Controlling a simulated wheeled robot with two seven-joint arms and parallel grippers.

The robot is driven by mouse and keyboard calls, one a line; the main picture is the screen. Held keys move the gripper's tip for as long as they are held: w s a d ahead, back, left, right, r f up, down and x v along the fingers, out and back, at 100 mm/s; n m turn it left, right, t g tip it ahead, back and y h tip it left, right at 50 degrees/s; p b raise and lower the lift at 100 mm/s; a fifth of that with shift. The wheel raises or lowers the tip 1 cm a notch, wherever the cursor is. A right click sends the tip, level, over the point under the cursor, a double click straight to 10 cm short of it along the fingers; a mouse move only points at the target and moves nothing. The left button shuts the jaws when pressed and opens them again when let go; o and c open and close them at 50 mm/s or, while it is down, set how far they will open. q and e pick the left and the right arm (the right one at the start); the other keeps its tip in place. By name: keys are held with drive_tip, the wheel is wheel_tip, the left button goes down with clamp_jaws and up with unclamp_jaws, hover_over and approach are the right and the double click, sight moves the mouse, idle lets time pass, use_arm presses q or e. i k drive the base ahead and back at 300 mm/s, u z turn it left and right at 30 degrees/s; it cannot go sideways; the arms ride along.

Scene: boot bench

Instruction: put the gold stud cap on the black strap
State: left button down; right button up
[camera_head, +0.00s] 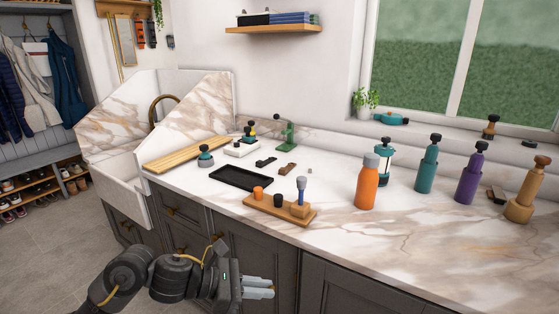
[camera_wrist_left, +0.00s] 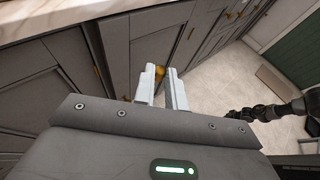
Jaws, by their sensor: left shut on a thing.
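My left gripper (camera_head: 272,288) is low in front of the cabinet doors, below the counter edge, its fingers pointing right. In the left wrist view its fingers (camera_wrist_left: 165,82) are closed on a small gold piece at their tips, which I take for the gold stud cap (camera_wrist_left: 160,71). The fingers hide most of the cap, and it does not show clearly in the head view. The black strap (camera_head: 266,161) appears to be the small dark piece lying on the counter behind the black tray. A dark arm, seemingly my right one, shows in the left wrist view; its gripper is unclear.
A black tray (camera_head: 241,178) and a wooden board (camera_head: 280,210) with small pots and a brush lie near the front edge. A brown strap (camera_head: 287,169) lies beside the black one. A green press (camera_head: 287,132) stands behind. An orange bottle (camera_head: 368,183) stands right.

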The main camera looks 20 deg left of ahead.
sight(271, 159)
drive_tip(key=k, duration=0.5)
drive_tip(key=u, duration=2.25)
drive_tip(key=i, duration=1.8)
drive_tip(key=z, duration=2.8)
